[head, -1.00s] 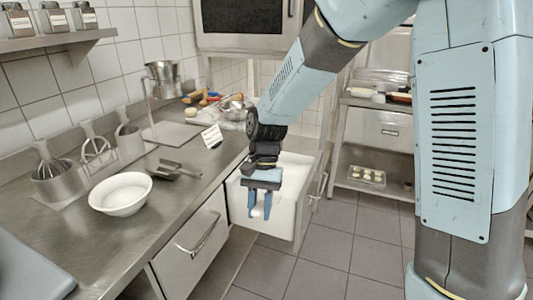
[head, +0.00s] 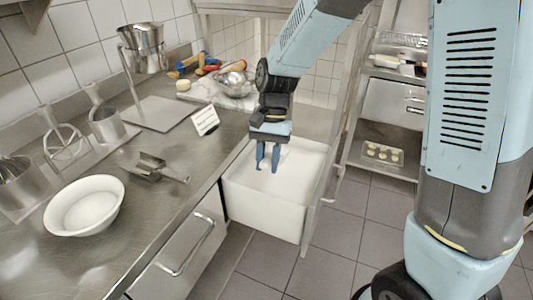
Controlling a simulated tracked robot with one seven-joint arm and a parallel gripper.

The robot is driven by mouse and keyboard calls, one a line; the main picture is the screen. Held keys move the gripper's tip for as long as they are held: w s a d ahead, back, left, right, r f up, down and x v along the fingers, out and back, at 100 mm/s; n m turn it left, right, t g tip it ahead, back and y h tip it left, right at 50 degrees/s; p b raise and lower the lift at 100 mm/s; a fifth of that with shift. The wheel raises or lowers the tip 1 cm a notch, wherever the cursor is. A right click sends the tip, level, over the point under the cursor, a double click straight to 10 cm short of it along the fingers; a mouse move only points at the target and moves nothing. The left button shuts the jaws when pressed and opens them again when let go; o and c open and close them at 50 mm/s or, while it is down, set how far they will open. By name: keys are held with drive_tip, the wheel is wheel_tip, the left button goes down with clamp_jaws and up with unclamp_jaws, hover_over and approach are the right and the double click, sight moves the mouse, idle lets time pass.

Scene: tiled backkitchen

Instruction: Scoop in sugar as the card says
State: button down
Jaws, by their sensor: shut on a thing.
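A white card (head: 205,121) with dark lines stands tilted on the steel counter; its writing is too small to read. A metal scoop (head: 158,168) lies on the counter, apart from my gripper. A white bowl (head: 52,222) stands at the left; its inside is white, and I cannot tell whether it holds anything. A white bin (head: 262,212) sits in a pulled-out drawer beside the counter; its pale inside does not show clear contents. My gripper (head: 268,168) points down over the bin with its blue fingers close together. What is between them I cannot make out.
A metal cup on a stand (head: 142,42), utensil holders (head: 108,124), and a metal bowl (head: 232,80) stand along the counter's back. A shut drawer with a handle (head: 188,250) is in front. A shelf rack (head: 393,110) stands at the right. The tiled floor (head: 330,250) is open.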

drive_tip(key=shift+w+d, duration=0.1)
drive_tip(key=shift+w, duration=0.05)
drive_tip(key=shift+f, duration=0.15)
wheel_tip(320, 180, down, 11)
drive_tip(key=w, duration=0.1)
drive_tip(key=shift+w+r, duration=0.2)
drive_tip(key=shift+w, duration=0.1)
idle(1.3)
drive_tip(key=shift+f, duration=0.25)
idle(0.8)
drive_tip(key=shift+w+d, duration=0.1)
drive_tip(key=shift+w, duration=0.15)
drive_tip(key=shift+w+r, duration=0.1)
drive_tip(key=shift+w, duration=0.25)
